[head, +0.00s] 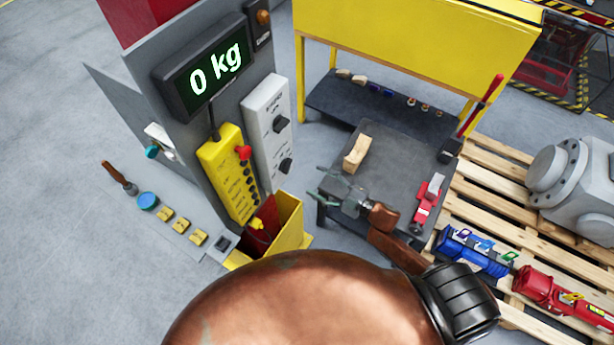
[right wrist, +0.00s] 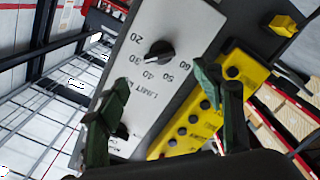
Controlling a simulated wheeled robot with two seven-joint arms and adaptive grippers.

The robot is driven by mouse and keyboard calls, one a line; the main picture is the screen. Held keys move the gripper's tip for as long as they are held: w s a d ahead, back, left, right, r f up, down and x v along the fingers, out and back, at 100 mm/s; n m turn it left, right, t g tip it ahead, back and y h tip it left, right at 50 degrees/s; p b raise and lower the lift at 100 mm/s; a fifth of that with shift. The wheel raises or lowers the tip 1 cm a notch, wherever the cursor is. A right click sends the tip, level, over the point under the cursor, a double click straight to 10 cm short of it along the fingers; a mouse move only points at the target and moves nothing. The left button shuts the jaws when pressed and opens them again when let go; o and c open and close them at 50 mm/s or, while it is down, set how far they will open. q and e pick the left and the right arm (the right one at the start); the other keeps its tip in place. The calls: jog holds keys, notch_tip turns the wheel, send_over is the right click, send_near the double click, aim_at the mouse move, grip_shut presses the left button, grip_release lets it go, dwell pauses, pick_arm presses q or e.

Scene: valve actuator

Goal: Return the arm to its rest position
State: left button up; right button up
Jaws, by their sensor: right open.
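My right arm (head: 310,300) comes in from the bottom of the head view, large and copper-coloured. Its right gripper (head: 324,188) has thin green fingers spread apart, with nothing between them. It appears over the dark cart top, to the right of the white dial panel (head: 268,125). In the right wrist view, the open fingers (right wrist: 160,100) frame the white panel (right wrist: 150,50), with a black knob and numbers up to 60. I cannot tell how far the fingers are from the panel. My left gripper is not in view.
A yellow button pendant (head: 228,175) hangs left of the panel, under a display (head: 203,80) reading 0 kg. A dark cart (head: 385,150) carries a tan block (head: 356,153) and a red tool (head: 429,197). A wooden pallet (head: 490,185) holds machine parts on the right.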

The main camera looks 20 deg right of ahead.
jog(key=shift+s+d, duration=0.35)
jog(key=shift+s, duration=0.1)
